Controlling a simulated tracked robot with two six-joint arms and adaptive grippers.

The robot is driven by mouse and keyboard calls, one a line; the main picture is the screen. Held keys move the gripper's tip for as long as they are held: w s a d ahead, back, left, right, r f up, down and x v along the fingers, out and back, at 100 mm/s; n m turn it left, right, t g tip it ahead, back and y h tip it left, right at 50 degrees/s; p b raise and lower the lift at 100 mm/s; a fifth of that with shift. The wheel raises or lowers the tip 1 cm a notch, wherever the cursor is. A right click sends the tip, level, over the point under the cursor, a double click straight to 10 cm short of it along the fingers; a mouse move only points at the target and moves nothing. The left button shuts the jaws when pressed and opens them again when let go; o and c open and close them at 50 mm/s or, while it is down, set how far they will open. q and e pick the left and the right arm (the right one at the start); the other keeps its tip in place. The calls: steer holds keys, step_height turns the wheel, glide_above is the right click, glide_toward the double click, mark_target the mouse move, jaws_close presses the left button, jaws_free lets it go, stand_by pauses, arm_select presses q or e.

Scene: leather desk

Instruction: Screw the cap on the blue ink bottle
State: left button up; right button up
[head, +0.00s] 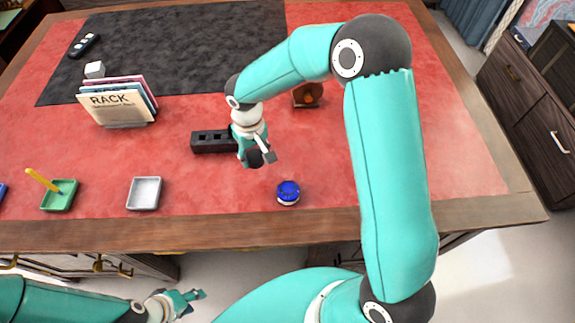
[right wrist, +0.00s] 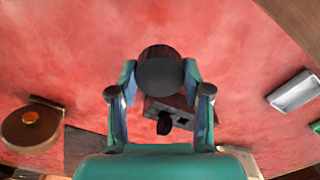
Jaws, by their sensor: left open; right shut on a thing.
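The blue ink bottle (head: 288,193) stands on the red desk top near its front edge, its round top showing blue. My right gripper (head: 257,150) is above the desk, a little behind and left of the bottle. In the right wrist view its two fingers (right wrist: 158,95) are shut on a dark round cap (right wrist: 160,70). The cap also shows as a dark shape under the fingers in the head view (head: 254,159). It is apart from the bottle. The bottle is not visible in the right wrist view. My left gripper (head: 184,302) is open and empty, in front of the desk's edge.
A black block with holes (head: 205,143) is just left of my right gripper. A white tray (head: 144,193) and a green tray (head: 58,196) with a yellow pencil lie leftward. A brown object with an orange spot (head: 308,96) is behind. The desk right of the bottle is clear.

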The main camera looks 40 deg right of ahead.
mark_target(288, 181)
steer(key=shift+w+a, duration=0.1)
steer(key=shift+a, duration=0.15)
steer(key=s+d+r+n+b, duration=0.1)
steer(key=s+d+n, duration=0.1)
steer(key=s, duration=0.3)
steer(key=s+d+r+n+b, duration=0.1)
steer(key=s+d+r+n, duration=0.1)
steer(key=s, duration=0.3)
steer(key=shift+s+f+b, duration=0.1)
steer(key=shift+f+b, duration=1.7)
steer(key=shift+f, duration=0.65)
steer(key=shift+f+b, duration=0.2)
steer(key=shift+b, duration=0.1)
steer(key=shift+r, duration=0.35)
steer(key=shift+f+b, duration=0.8)
stand_by(1.0)
